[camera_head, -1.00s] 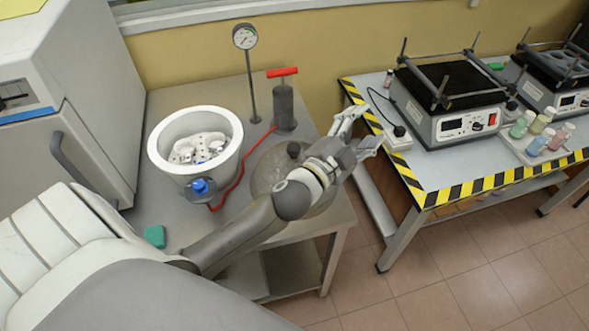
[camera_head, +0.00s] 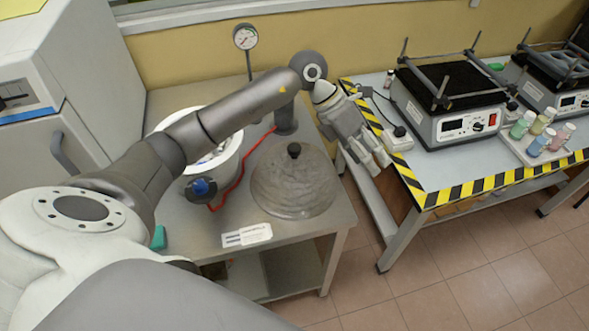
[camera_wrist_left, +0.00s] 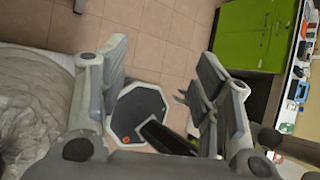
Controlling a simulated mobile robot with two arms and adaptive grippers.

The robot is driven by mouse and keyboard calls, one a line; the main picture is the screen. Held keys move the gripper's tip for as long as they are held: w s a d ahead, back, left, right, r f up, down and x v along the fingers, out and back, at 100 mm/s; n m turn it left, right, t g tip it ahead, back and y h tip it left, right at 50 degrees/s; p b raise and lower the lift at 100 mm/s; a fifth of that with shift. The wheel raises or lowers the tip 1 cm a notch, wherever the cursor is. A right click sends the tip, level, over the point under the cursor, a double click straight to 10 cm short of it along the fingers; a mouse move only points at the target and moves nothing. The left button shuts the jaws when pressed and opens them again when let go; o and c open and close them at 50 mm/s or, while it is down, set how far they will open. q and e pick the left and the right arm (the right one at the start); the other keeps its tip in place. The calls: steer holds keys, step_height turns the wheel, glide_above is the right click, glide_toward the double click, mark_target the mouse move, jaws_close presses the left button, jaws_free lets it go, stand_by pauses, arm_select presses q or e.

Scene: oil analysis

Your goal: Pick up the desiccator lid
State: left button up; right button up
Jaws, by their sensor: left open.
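The desiccator lid (camera_head: 290,190) is a grey, cloudy dome with a black knob on top. It rests on the right part of the grey metal table, and part of it shows at the left edge of the left wrist view (camera_wrist_left: 28,125). My left gripper (camera_head: 377,164) hangs beyond the table's right edge, to the right of the lid and apart from it. In the left wrist view my left gripper (camera_wrist_left: 163,80) has its fingers spread with nothing between them. My right gripper is not in view.
The white desiccator bowl (camera_head: 229,158), partly hidden by my left arm, stands left of the lid with a blue valve (camera_head: 201,188) and red hose. A pump (camera_head: 285,120) stands behind the lid. A white label (camera_head: 246,235) lies in front. A striped-edge table (camera_head: 440,190) stands right.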

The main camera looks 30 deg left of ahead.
arm_select(q)
steer(key=a+y, duration=0.4)
steer(key=a, duration=0.6)
steer(key=r+n+g+y, duration=0.1)
steer(key=r+y, duration=0.1)
steer(key=y, duration=0.1)
glide_above(294, 147)
steer(key=shift+w, duration=0.35)
steer(key=shift+s+a+f+n+g+y, duration=0.1)
steer(key=shift+a+n+g+y, duration=0.2)
steer(key=shift+y, duration=0.1)
step_height(294, 147, down, 5)
steer(key=shift+f+p, duration=0.1)
steer(key=shift+p, duration=0.7)
steer(key=shift+s+d+f+p, duration=0.15)
steer(key=shift+f+p, duration=0.25)
steer(key=shift+f, duration=0.05)
steer(key=f, duration=0.1)
steer(key=f+p, duration=0.2)
steer(key=shift+s+d+f, duration=0.1)
steer(key=shift+s+d, duration=0.05)
steer(key=shift+s, duration=0.1)
steer(key=shift+w+f, duration=0.1)
steer(key=shift+f, duration=0.55)
jaws_close()
